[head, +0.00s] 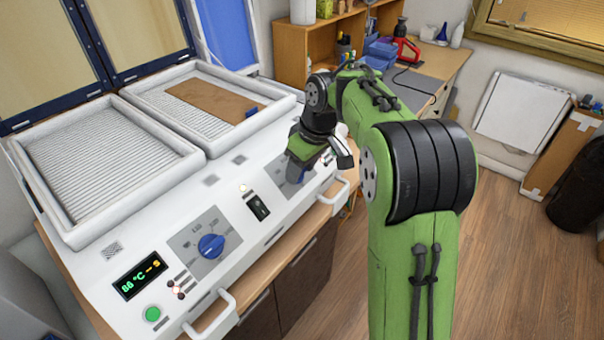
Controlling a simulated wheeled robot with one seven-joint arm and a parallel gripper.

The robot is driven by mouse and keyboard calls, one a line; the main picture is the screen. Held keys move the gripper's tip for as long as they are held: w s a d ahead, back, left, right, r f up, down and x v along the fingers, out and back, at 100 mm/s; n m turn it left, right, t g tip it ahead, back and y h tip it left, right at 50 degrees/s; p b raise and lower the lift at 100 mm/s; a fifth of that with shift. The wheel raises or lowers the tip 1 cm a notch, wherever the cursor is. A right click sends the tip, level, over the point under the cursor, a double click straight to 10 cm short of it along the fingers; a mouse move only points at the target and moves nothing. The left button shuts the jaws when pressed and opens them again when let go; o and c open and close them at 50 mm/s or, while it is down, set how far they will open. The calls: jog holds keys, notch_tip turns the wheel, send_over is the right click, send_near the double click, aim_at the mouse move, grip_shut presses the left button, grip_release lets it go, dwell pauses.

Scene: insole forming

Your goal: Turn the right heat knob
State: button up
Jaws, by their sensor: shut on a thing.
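The white heating machine's front panel (110,260) runs diagonally across the left half of the head view. The right heat knob (301,176) is mostly hidden; a little blue shows beneath my gripper. My gripper (299,170) points down at the right dial plate and is shut on this knob. Its fingertips are largely hidden by the hand. The knob's pointer direction cannot be seen. The left heat knob (211,246) is blue, round and in plain view on its grey dial plate.
A display (139,276) reads about 86 °C beside a green button (152,314). A black rocker switch (257,207) lies between the dials. Handles (210,316) jut from the front. A brown sheet (214,101) lies in the right tray. Wooden floor (510,270) is clear at right.

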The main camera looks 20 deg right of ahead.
jog(key=shift+n, duration=0.3)
jog(key=o, duration=1.1)
jog(key=shift+c, duration=0.2)
jog(key=p+v, duration=0.6)
jog(key=v, duration=0.9)
jog(key=shift+s+r, duration=0.3)
jog(key=shift+r, duration=0.1)
